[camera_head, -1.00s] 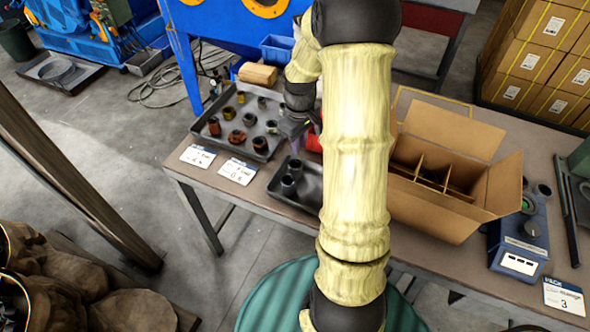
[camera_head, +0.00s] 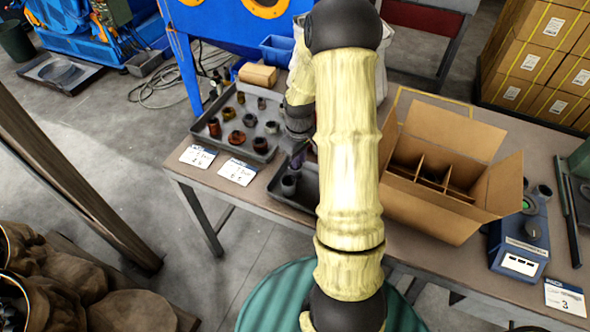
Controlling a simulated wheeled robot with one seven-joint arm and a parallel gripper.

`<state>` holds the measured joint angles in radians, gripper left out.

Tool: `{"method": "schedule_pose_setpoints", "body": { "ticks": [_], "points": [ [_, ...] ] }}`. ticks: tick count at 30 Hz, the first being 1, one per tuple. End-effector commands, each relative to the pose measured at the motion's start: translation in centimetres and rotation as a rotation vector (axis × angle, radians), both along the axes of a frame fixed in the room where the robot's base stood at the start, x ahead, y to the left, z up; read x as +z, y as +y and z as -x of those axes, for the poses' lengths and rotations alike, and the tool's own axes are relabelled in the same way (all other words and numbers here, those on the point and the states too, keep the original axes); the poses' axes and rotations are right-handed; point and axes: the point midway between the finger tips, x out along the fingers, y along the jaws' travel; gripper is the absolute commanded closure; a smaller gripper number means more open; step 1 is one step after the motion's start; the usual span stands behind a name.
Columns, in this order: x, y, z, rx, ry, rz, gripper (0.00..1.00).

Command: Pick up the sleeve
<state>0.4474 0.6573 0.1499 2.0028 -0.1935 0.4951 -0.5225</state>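A dark grey sleeve (camera_head: 289,185) stands upright in the small black tray (camera_head: 285,199) near the front edge of the bench. My gripper (camera_head: 298,160) points down over the back of this tray, just behind and above that sleeve. The spot where a second dark sleeve stood is covered by my gripper. My padded arm hides the right part of the tray. The fingertips are small and dark, so their opening and anything between them cannot be made out.
A larger tray (camera_head: 262,157) with several brown and dark round parts lies to the left. An open cardboard box (camera_head: 430,215) with dividers stands to the right, beside my arm. Further right is a blue device (camera_head: 518,260). Two label cards (camera_head: 238,172) lie along the bench's front-left edge.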

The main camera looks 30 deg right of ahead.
Motion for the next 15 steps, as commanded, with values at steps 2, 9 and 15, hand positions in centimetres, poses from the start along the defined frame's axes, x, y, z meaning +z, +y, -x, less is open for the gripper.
{"method": "schedule_pose_setpoints", "body": {
  "ticks": [2, 9, 15],
  "points": [
    [0.03, -0.01, 0.00, 0.000, 0.000, 0.001, 0.83],
    [0.06, -0.01, -0.01, 0.000, 0.000, 0.001, 0.83],
    [0.07, -0.01, -0.01, 0.000, 0.000, 0.001, 0.91]
  ]
}}
